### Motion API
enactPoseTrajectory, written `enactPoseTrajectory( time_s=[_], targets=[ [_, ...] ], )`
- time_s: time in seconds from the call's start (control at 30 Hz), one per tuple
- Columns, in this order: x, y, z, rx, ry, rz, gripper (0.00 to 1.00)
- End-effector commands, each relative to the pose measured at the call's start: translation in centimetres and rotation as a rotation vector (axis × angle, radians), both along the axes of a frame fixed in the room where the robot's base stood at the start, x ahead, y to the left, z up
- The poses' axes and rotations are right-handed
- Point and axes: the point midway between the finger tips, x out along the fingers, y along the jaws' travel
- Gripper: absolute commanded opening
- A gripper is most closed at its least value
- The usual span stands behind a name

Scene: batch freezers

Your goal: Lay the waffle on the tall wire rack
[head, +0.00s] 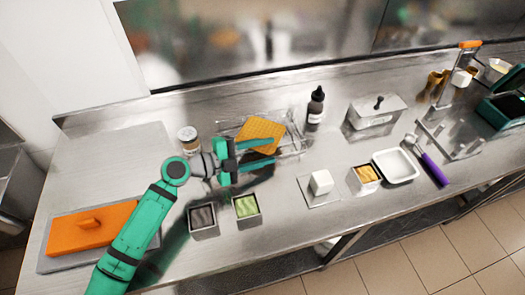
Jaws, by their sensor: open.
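The square golden waffle (261,130) lies at the middle back of the counter, turned at an angle over a wire rack (294,143). The rack's wires show to the left and right of the waffle. Whether the waffle lies flat on the wires is hard to tell. My gripper (270,155) is open, with its green fingers pointing right at the waffle's near edge. One finger overlaps the waffle's near side in the picture; I cannot tell whether they touch. No thing shows between the fingers.
A small jar (187,139) stands left of the rack, and a dark bottle (315,106) right of it. Two square tins (247,211) (203,221) sit in front of my gripper.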

Motion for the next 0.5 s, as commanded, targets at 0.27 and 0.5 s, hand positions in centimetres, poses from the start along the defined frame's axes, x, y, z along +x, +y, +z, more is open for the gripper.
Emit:
enactPoseTrajectory(
  time_s=[0.27,0.5],
  targets=[
    [-1.6,3.2,0.7,0.003,0.001,0.002,0.4],
    [-3.7,6.7,1.6,0.001,0.001,-0.003,0.4]
  ],
)
